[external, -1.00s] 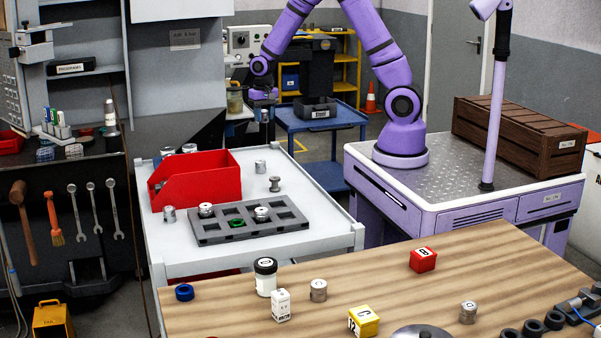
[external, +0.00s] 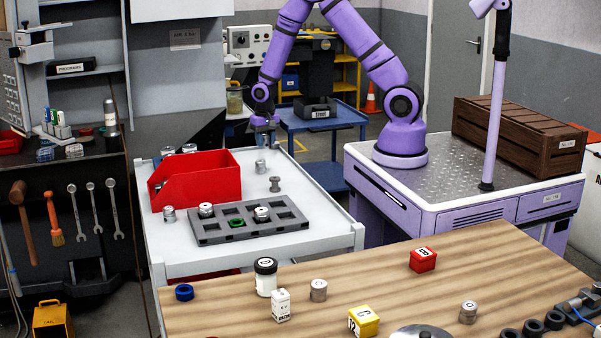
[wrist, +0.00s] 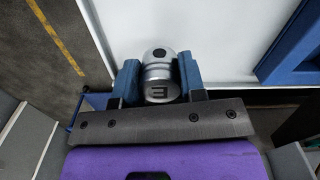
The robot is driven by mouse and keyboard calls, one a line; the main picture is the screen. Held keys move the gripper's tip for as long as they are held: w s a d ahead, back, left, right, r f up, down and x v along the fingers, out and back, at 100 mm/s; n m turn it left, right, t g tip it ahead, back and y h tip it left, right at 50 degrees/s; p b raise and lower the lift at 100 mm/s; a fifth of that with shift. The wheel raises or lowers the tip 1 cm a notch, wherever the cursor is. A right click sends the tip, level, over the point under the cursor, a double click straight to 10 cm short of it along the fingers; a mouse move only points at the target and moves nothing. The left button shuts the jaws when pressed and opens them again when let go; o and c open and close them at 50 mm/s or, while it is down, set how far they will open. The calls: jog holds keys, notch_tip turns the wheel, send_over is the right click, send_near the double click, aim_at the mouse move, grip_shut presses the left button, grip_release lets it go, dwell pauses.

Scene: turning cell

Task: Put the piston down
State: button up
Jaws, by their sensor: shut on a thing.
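My gripper (external: 263,126) is over the far right end of the white trolley (external: 180,258) in the external view. In the wrist view, its blue fingers (wrist: 158,76) are shut on a silver piston (wrist: 158,72) with a dark mark on its side and a dark hole in its top. In the external view I cannot make out the held piston clearly. In the wrist view a white surface lies beyond the piston. Whether the piston touches it I cannot tell.
A red bin (external: 207,182) and a grey pocketed tray (external: 290,234) stand on the trolley. Loose metal parts stand nearby, one (external: 260,167) close in front of my gripper and another (external: 275,184) farther right. A blue cart (external: 340,117) stands behind.

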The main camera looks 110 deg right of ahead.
jog(key=shift+f, duration=1.7)
jog(key=shift+f, duration=0.1)
jog(key=o, duration=1)
jog(key=shift+c, duration=0.2)
